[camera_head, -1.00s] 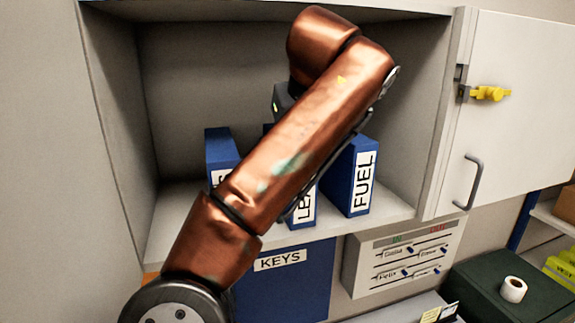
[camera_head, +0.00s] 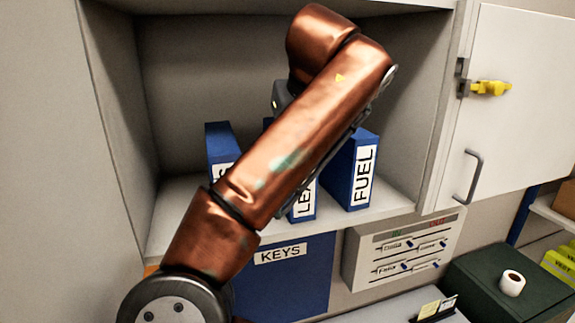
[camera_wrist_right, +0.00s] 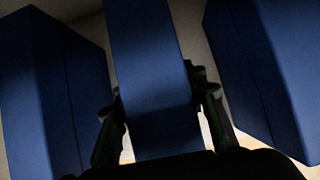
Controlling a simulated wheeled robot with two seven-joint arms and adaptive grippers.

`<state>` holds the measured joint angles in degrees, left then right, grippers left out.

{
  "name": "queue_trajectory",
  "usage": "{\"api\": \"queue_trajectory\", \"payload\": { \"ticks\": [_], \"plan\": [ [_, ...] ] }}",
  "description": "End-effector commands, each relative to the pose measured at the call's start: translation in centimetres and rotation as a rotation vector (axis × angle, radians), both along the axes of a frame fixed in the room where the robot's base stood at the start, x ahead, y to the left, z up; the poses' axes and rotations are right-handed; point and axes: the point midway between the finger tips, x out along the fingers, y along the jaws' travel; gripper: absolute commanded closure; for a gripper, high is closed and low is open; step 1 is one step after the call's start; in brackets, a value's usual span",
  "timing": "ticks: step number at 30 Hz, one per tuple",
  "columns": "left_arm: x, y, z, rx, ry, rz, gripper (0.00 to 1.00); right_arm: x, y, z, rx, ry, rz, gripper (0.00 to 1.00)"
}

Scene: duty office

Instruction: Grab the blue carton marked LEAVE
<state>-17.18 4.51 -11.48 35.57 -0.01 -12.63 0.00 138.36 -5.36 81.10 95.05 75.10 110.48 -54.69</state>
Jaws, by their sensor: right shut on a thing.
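The blue carton marked LEAVE (camera_head: 304,207) stands in the open wall cabinet, left of the FUEL carton. My arm covers most of it, and only part of its label shows. In the right wrist view it is the middle blue carton (camera_wrist_right: 150,65), standing between two others. My right gripper (camera_wrist_right: 160,92) has one finger on each side of it and is shut on it. In the head view that gripper is hidden behind my copper-coloured arm. My left gripper is not in view.
The blue FUEL carton (camera_head: 351,170) stands close on the right, another blue carton (camera_head: 221,143) on the left. Cabinet walls enclose them. The cabinet door (camera_head: 515,100) hangs open at the right. A blue KEYS box (camera_head: 295,285) is below the shelf (camera_head: 385,213).

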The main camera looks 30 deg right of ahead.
Motion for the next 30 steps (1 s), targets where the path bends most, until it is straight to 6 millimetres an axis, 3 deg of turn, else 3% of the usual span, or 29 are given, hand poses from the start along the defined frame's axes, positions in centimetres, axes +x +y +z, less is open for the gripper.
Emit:
{"api": "queue_trajectory", "payload": {
  "ticks": [6, 30],
  "plan": [
    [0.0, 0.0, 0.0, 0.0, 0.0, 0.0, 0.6, 0.0, 0.0, 0.0, 0.001, 0.0, -0.001, 1.0],
    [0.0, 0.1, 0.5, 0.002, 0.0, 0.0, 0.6, -0.7, -0.5, 1.6, -0.001, -0.004, -0.014, 1.0]
  ]
}}
